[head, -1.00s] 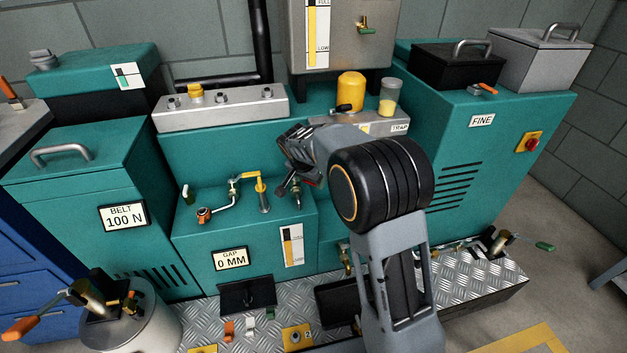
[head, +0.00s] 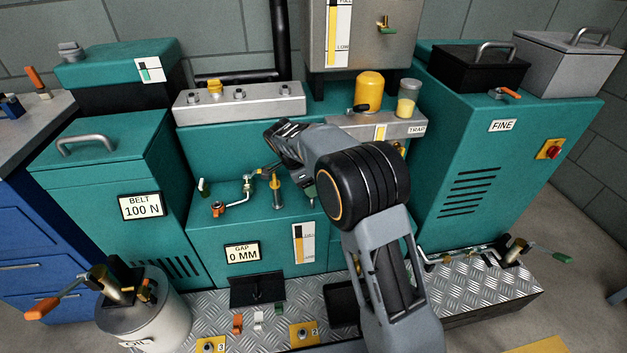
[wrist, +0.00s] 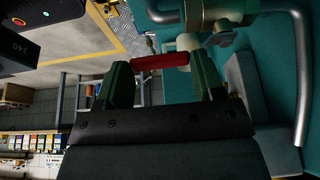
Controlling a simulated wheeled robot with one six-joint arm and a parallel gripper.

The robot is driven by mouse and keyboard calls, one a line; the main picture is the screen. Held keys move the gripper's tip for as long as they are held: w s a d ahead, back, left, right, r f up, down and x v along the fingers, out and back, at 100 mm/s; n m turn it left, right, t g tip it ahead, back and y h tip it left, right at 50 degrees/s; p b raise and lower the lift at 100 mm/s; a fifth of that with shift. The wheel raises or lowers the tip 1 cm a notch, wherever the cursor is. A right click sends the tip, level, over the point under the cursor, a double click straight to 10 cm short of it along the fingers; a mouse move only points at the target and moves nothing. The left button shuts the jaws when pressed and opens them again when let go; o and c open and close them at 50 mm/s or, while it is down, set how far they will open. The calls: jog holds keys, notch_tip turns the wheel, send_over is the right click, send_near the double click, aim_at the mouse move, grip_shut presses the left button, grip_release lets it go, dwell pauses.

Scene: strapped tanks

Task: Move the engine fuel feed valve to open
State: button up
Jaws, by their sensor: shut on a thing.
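In the wrist view my gripper (wrist: 161,74) has its two green fingers on either side of a red lever handle (wrist: 160,61). It is shut on this handle. The handle reaches right toward a pale fitting and a greenish-brass valve body (wrist: 222,12), which looks like the engine fuel feed valve; no label on it shows. In the head view my gripper (head: 262,170) is low over the teal engine block, beside the yellow-topped post (head: 276,190). The red handle cannot be made out there, and my arm covers part of the area.
A silver cover (head: 240,101) and yellow filter (head: 369,92) stand behind. A curved grey pipe (wrist: 302,70) is close at the wrist view's right.

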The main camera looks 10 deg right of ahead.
jog(key=shift+a+m, duration=0.25)
jog(key=shift+m, duration=0.15)
jog(key=o, duration=1.3)
jog(key=p+v, duration=0.4)
jog(key=v, duration=1)
jog(key=shift+w, duration=0.2)
jog(key=shift+d, duration=0.1)
